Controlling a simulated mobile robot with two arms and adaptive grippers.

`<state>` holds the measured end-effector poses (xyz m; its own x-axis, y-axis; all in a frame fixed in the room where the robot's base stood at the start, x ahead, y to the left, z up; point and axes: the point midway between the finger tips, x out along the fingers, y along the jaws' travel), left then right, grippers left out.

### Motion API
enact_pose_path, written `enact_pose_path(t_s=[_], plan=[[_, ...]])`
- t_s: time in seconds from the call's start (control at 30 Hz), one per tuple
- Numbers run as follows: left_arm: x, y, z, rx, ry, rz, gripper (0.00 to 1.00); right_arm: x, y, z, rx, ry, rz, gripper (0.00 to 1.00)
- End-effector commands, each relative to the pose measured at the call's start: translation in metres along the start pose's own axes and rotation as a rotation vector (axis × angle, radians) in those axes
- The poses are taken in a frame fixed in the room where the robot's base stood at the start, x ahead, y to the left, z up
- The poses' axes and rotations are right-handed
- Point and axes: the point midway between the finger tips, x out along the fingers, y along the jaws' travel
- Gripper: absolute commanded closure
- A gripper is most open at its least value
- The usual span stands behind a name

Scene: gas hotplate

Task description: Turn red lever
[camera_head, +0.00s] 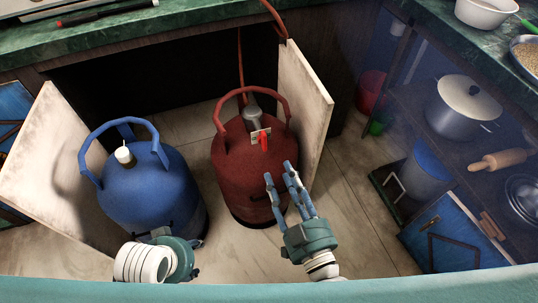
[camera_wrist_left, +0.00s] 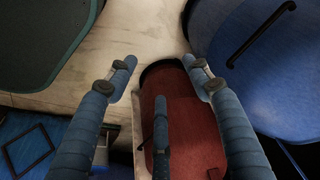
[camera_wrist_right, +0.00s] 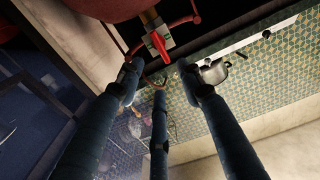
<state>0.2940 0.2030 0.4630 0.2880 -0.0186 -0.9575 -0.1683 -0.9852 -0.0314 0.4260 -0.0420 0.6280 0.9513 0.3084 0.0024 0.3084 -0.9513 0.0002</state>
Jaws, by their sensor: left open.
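The red lever (camera_head: 264,143) sits on the valve at the top of the red gas cylinder (camera_head: 232,180). In the right wrist view the lever (camera_wrist_right: 159,44) shows just beyond my fingertips. My right gripper (camera_head: 281,175) is open and empty in front of the red cylinder, below the lever. In its wrist view the fingers (camera_wrist_right: 159,72) are spread, with no visible contact with the lever. My left gripper (camera_head: 165,240) is low in front of the blue cylinder, its fingers mostly hidden in the head view. In the left wrist view its fingers (camera_wrist_left: 162,65) are spread and empty.
A blue gas cylinder (camera_head: 150,185) stands left of the red one. Two open cabinet doors, left (camera_head: 45,150) and right (camera_head: 305,95), flank the cylinders. A red hose (camera_head: 240,60) rises behind the valve. Shelves with a pot (camera_head: 462,110) stand at the right.

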Motion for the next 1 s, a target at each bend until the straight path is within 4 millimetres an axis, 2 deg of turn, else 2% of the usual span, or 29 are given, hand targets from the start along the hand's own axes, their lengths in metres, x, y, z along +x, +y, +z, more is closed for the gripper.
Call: enact_pose_path(t_s=[0.4, 0.53, 0.7, 1.0], plan=[[-0.017, -0.001, -0.001, -0.001, 0.008, -0.002, 0.49, 0.073, 0.001, -0.001, 0.003, 0.001, 0.002, 0.63], [-0.021, -0.001, -0.001, -0.001, 0.011, -0.002, 0.49, 0.091, 0.000, 0.000, 0.002, -0.001, 0.001, 0.63], [-0.025, -0.001, -0.002, -0.002, 0.012, -0.002, 0.49, 0.103, 0.000, 0.000, 0.001, -0.002, 0.001, 0.63], [-0.025, -0.001, 0.000, -0.002, 0.008, -0.002, 0.49, 0.104, 0.000, 0.000, 0.000, -0.003, 0.000, 0.65]])
